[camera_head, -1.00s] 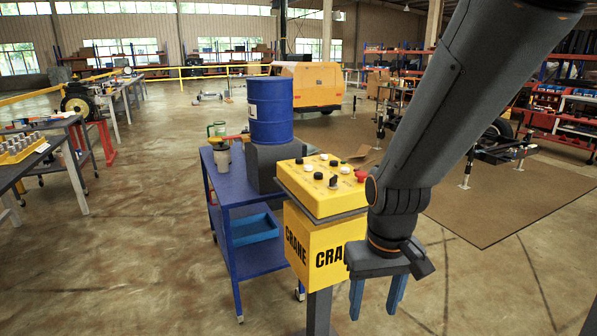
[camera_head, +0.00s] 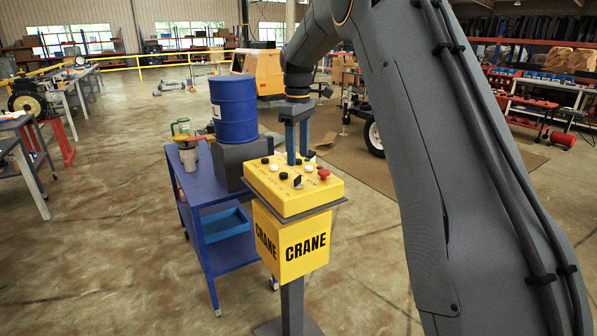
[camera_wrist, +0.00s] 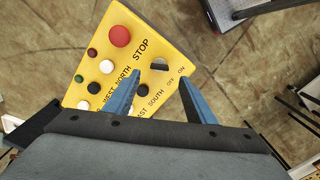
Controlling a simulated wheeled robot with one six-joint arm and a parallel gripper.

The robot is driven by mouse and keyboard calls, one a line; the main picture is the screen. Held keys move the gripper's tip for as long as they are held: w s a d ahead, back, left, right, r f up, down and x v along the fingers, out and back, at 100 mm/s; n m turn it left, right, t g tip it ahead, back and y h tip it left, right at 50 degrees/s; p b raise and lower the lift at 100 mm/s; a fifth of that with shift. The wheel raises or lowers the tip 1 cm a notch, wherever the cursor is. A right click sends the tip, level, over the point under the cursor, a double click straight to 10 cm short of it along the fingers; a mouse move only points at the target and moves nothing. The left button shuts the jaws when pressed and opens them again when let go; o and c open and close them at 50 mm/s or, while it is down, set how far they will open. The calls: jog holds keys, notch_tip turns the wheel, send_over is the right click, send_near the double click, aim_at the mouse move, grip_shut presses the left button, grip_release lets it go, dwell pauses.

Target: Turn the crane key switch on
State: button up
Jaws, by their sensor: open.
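The yellow crane control box (camera_head: 304,245) stands on a grey post, with buttons and a dark key switch (camera_head: 297,181) on its sloped top. In the wrist view the key switch (camera_wrist: 159,66) sits beside the OFF and ON labels, past the STOP lettering. I cannot tell clearly which label it points to. My gripper (camera_head: 297,158) points down over the far part of the panel, open and empty. In the wrist view its blue fingertips (camera_wrist: 158,71) appear on either side of the key switch, apart from it; the height gap is unclear.
A red stop button (camera_head: 324,174) and several black and white buttons crowd the panel. A blue cart (camera_head: 215,187) stands left of the box, bearing a blue drum (camera_head: 235,110) on a grey block. Open floor (camera_head: 110,230) lies to the left.

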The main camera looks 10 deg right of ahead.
aim_at(298, 177)
jog(key=shift+f+p, duration=1.2)
jog(key=shift+f, duration=2.6)
jog(key=c, duration=1)
